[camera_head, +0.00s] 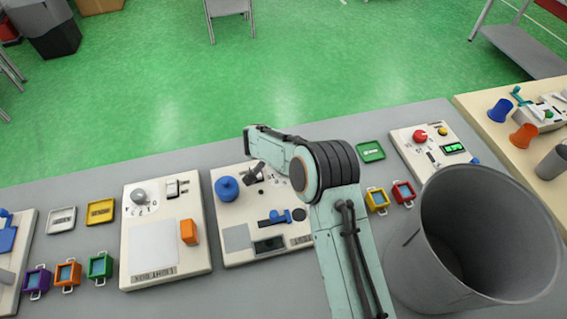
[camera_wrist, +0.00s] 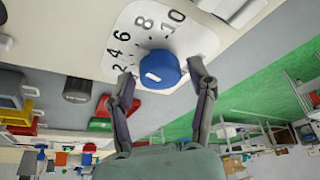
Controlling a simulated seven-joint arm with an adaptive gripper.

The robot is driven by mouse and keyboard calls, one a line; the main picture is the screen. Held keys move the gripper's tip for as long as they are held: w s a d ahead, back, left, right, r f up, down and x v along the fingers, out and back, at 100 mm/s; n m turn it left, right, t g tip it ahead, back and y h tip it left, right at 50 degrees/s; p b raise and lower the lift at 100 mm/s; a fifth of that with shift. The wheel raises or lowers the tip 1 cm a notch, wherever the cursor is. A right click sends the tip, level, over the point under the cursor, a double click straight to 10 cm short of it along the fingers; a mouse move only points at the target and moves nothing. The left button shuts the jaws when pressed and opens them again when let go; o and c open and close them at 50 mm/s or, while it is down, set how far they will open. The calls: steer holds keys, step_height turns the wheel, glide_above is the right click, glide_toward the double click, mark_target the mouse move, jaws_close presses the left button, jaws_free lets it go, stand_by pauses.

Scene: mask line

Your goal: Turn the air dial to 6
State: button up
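The blue dial (camera_wrist: 160,68) sits on a pale plate (camera_wrist: 200,38) printed 2, 4, 6, 8, 10 in the wrist view. A white mark shows on its lower-left part, toward the 2 side; I cannot read its exact setting. My gripper (camera_wrist: 161,72) is open, one finger on each side of the dial, with visible gaps. In the head view my gripper (camera_head: 256,172) is small and dark above the far part of the middle panel (camera_head: 213,207). The dial seems hidden there behind my arm.
The middle panel also bears a round blue knob (camera_head: 227,188) and a blue slider (camera_head: 275,217). A green tray (camera_head: 370,151) and small yellow (camera_head: 377,201) and red (camera_head: 403,193) baskets stand to the right. A large grey bin (camera_head: 420,255) stands at front right.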

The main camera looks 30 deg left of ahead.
steer(key=shift+r, duration=0.15)
steer(key=v, duration=1.1)
steer(key=shift+s+r, duration=0.25)
steer(key=shift+r, duration=0.1)
